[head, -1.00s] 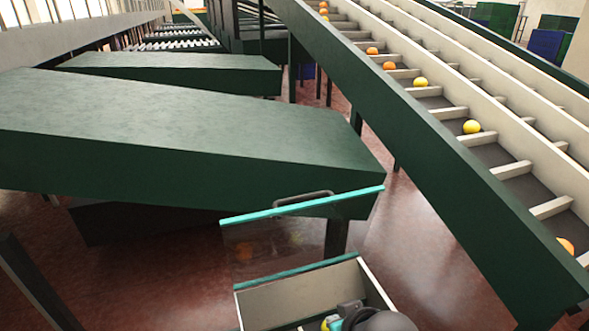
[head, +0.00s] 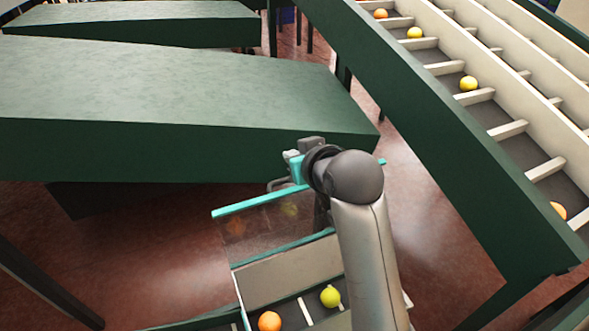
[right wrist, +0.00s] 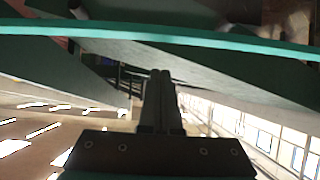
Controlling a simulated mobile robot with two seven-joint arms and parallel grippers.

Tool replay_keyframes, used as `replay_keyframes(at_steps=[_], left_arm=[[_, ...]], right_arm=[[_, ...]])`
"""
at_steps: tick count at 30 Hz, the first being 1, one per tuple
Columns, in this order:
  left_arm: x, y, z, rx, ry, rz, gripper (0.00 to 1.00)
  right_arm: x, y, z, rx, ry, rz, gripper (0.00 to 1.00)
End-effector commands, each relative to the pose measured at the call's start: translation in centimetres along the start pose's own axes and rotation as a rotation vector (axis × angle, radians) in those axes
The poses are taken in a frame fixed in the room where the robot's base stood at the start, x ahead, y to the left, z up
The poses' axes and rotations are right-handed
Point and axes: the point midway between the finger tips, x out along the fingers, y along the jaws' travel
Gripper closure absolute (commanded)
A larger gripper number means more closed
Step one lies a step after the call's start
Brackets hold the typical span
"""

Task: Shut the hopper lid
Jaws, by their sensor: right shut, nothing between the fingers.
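The hopper lid (head: 262,226) is a clear panel with teal edges. It stands raised and open at the back of the hopper (head: 290,272), in the lower middle of the head view. A grey handle (head: 277,186) sits at its upper edge, partly covered by my right gripper. My right gripper (head: 292,158) is at the lid's upper edge by the handle; I cannot tell whether it touches. In the right wrist view its fingers (right wrist: 160,78) are shut and empty, with the teal lid edge (right wrist: 180,36) crossing beyond them. My left gripper is out of view.
An orange (head: 269,321) and a yellow fruit (head: 330,296) lie in the hopper's slatted channel. A large green chute (head: 180,100) stands close behind the lid. A green-sided conveyor (head: 455,165) with fruit slopes along the right. Reddish floor shows between them.

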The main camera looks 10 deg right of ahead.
Motion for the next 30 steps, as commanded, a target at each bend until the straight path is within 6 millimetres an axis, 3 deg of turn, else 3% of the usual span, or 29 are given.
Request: replay_keyframes(at_steps=[8, 18, 30], left_arm=[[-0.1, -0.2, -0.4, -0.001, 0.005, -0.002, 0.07], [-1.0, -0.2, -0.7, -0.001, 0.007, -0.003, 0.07], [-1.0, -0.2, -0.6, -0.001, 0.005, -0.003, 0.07]], right_arm=[[3.9, 0.0, 0.0, 0.001, -0.003, 0.000, 1.00], [1.5, 0.0, 2.7, 0.000, -0.002, 0.000, 1.00], [1.1, 0.0, 3.2, 0.000, 0.000, 0.000, 1.00]])
